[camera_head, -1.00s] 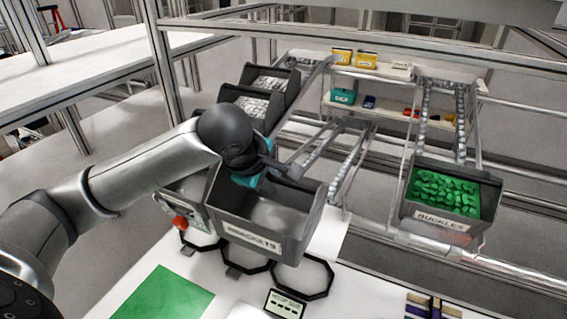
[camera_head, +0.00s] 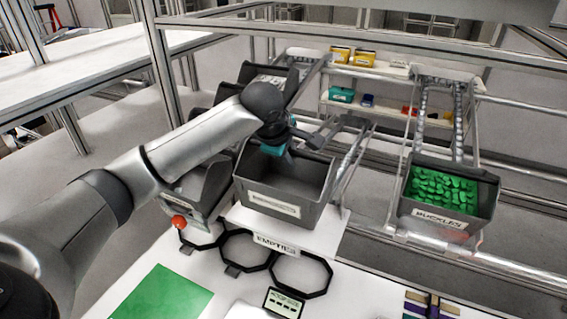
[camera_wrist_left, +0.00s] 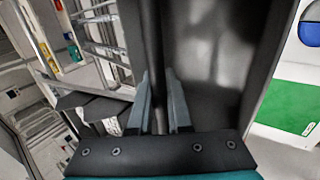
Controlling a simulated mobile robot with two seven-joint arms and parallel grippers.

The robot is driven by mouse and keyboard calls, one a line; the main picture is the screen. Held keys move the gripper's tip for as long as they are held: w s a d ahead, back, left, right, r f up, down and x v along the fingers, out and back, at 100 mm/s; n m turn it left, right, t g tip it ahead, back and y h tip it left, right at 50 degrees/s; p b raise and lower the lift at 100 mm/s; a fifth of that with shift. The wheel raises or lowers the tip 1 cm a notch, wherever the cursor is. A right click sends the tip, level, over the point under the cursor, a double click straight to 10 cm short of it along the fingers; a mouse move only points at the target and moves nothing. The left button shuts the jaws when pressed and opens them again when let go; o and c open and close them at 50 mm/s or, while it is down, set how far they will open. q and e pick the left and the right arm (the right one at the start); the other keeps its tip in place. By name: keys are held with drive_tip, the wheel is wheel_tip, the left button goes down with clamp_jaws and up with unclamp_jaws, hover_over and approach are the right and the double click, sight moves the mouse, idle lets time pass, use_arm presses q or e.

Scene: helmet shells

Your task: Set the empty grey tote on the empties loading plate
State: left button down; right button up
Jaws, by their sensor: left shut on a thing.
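The empty grey tote (camera_head: 283,182), with a label on its front, sits upright over the white empties loading plate (camera_head: 327,232). The plate's front edge carries an "EMPTIES" label (camera_head: 275,245). I cannot tell whether the tote's base touches the plate or is slightly above it. My left gripper (camera_head: 287,147) is at the tote's back wall and is shut on it. In the left wrist view my fingers (camera_wrist_left: 161,108) straddle the dark tote wall (camera_wrist_left: 215,60). My right gripper is out of view.
Another grey tote (camera_head: 200,185) stands close on the left, near a red knob (camera_head: 179,221). A "BUCKLES" tote (camera_head: 440,215) with green parts is at right. Black octagonal rings (camera_head: 301,292) and a green mat (camera_head: 163,296) lie on the white table in front.

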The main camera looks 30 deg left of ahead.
use_arm(q)
drive_tip(key=x, duration=0.3)
drive_tip(key=shift+w+b, duration=0.2)
drive_tip(key=shift+b, duration=0.2)
drive_tip(key=shift+f+b, duration=0.3)
drive_tip(key=shift+f, duration=1)
drive_tip(key=shift+f, duration=0.45)
drive_tip(key=c, duration=0.8)
unclamp_jaws()
drive_tip(key=shift+o, duration=0.2)
drive_tip(key=b+v, duration=0.1)
drive_tip(key=v, duration=1.4)
drive_tip(key=shift+r, duration=0.15)
